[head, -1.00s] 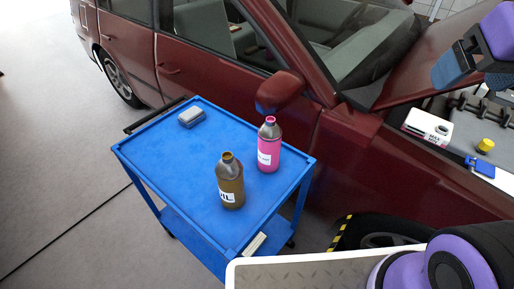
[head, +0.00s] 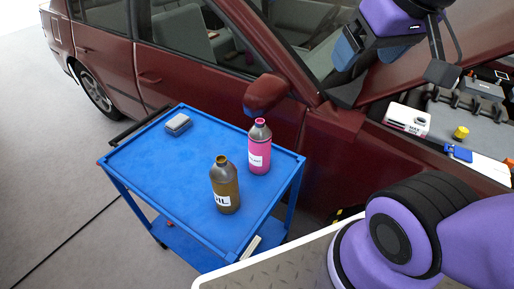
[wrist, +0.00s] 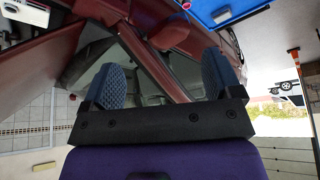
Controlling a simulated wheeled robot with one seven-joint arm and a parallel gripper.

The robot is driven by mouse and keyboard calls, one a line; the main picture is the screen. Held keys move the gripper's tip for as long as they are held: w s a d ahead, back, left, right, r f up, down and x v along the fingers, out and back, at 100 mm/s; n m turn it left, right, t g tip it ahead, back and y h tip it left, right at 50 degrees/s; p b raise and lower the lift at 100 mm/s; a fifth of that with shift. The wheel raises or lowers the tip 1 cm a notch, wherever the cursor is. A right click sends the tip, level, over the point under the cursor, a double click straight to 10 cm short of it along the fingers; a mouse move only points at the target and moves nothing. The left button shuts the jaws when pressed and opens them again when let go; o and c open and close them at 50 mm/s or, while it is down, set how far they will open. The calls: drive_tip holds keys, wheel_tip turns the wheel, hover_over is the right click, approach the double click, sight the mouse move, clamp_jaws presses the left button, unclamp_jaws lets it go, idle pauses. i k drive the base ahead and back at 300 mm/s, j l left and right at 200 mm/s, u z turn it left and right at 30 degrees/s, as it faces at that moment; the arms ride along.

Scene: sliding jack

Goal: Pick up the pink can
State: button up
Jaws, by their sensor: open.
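The pink can (head: 260,150) is a bottle-shaped container with a grey top, pink neck ring and white label. It stands upright on the blue cart (head: 160,160), near its right edge. My gripper (head: 346,50) is in the air at the upper right, in front of the car and well apart from the can. In the wrist view my gripper (wrist: 165,85) shows two blue textured fingers spread wide with nothing between them. The pink can cannot be made out in the wrist view.
A brown oil bottle (head: 225,186) stands on the cart just left of and nearer than the pink can. A grey block (head: 178,124) lies at the cart's far left. The dark red car (head: 190,80) is close behind, its side mirror (head: 266,92) near the can.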

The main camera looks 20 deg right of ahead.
sight(259, 136)
drive_tip(key=k+z, duration=0.1)
drive_tip(key=z, duration=0.3)
drive_tip(key=k+z, duration=0.1)
drive_tip(key=z, duration=0.25)
drive_tip(key=k+z, duration=0.1)
drive_tip(key=z, duration=0.3)
drive_tip(key=i+j+z, duration=0.2)
drive_tip(key=z, duration=0.2)
drive_tip(key=k+l+u, duration=0.1)
drive_tip(key=u, duration=0.45)
drive_tip(key=i+u, duration=0.1)
drive_tip(key=u, duration=0.65)
drive_tip(key=j+u, duration=0.2)
drive_tip(key=j+z, duration=0.15)
drive_tip(key=j, duration=0.4)
drive_tip(key=k+j+z, duration=0.1)
drive_tip(key=j, duration=0.4)
drive_tip(key=k, duration=0.05)
